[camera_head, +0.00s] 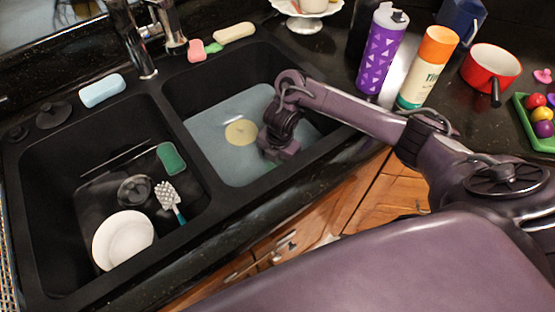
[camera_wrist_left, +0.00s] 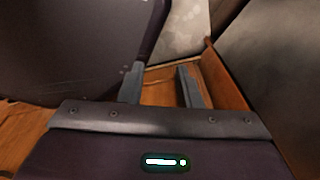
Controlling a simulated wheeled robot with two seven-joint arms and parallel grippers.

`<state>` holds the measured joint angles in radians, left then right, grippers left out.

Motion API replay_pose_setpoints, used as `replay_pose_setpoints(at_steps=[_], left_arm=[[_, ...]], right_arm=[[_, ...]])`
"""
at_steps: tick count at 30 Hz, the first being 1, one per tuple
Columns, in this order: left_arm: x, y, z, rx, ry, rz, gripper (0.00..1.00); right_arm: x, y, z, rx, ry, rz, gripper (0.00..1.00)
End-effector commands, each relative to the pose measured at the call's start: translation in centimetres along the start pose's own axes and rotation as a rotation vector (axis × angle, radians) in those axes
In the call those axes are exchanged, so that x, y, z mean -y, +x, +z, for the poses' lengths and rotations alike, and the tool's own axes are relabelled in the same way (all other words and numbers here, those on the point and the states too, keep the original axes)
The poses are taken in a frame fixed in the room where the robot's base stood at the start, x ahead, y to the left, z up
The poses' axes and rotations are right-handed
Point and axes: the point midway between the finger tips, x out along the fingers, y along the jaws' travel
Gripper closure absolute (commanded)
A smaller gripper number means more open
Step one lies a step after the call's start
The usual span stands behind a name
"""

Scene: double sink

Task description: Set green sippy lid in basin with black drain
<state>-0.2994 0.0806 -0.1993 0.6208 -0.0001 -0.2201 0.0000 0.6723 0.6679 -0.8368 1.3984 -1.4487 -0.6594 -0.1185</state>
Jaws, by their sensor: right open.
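I cannot make out a green sippy lid for certain in either view. The left basin (camera_head: 40,215) has a round black drain (camera_head: 135,190) in its floor. The right basin (camera_head: 180,98) holds cloudy water with a pale yellow disc (camera_head: 241,132) in it. My right gripper (camera_head: 278,153) points down into the right basin, to the right of the disc, and hides part of the basin floor. It is open; its fingertips are hard to see. My left gripper (camera_wrist_left: 158,82) shows in the left wrist view, open and empty, away from the sink.
A white plate (camera_head: 122,240), a brush (camera_head: 168,195) and a green sponge-like piece (camera_head: 171,158) lie in the left basin. The faucet (camera_head: 132,40) stands behind the divider. Sponges (camera_head: 234,33) lie on the back rim. Bottles (camera_head: 382,50) and a red pot (camera_head: 490,68) stand at right.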

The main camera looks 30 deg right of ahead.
Motion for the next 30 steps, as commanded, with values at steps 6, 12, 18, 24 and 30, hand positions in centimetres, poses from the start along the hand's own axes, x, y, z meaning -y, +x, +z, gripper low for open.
replay_pose_setpoints(at_steps=[6, 12, 18, 24, 30], left_arm=[[0.0, -3.6, -0.3, 0.0, 0.0, 0.0, 0.69], [0.1, -5.2, -0.5, 0.0, 0.0, 0.0, 0.69], [0.1, -5.8, -0.5, 0.001, 0.0, 0.001, 0.69], [0.0, -5.7, -0.5, 0.001, 0.001, 0.001, 0.69], [0.0, -5.7, -0.5, 0.001, 0.001, 0.001, 0.69]], right_arm=[[-0.1, -5.7, 0.2, 0.006, -0.003, 0.003, 0.15], [0.0, -9.2, 0.1, 0.003, -0.001, 0.001, 0.15], [0.0, -10.7, 0.0, 0.0, -0.001, 0.0, 0.15], [0.1, -10.8, 0.0, -0.001, 0.0, -0.001, 0.15], [0.0, -10.8, 0.0, -0.001, 0.0, -0.001, 0.15]])
